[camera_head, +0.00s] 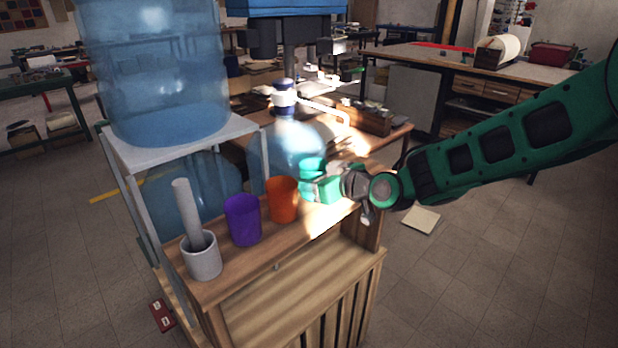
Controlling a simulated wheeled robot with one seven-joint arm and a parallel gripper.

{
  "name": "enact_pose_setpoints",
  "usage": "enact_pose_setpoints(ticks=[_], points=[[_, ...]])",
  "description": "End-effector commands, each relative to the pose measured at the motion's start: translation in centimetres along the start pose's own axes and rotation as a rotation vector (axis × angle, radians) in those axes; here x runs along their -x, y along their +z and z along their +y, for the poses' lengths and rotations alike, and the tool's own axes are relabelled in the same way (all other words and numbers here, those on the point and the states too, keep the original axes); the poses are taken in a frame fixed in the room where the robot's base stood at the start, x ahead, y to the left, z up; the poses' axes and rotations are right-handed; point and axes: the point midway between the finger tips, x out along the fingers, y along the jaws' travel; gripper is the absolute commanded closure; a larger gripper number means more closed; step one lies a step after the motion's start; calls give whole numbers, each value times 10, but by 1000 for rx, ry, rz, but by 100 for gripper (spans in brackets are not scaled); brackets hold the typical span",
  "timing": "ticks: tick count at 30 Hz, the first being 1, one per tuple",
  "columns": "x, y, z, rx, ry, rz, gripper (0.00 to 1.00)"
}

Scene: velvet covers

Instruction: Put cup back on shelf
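A purple cup (243,220) and an orange cup (282,200) stand upright on the narrow wooden shelf top (262,247). A teal cup-like shape (312,164) shows at the right of the orange cup, partly hidden by my gripper. My green gripper (318,188) reaches in from the right, low over the right end of the shelf top. Its fingers blend with the teal shape, so I cannot tell whether they are open or closed on it, or whether the teal shape touches the wood.
A grey mortar with a pestle (202,258) stands at the left end of the shelf top. A large blue water bottle (155,75) on a white stand (150,155) rises behind it, and another blue bottle (285,147) stands behind the cups. Open floor lies at the right.

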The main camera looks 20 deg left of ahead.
Motion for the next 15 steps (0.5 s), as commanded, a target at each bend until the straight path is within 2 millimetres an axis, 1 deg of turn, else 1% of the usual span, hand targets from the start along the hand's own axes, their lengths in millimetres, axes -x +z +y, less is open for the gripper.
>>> enact_pose_setpoints(ticks=[14,15], points=[[-2,6,0,0,0,0,74],[-2,6,0,0,0,0,44]])
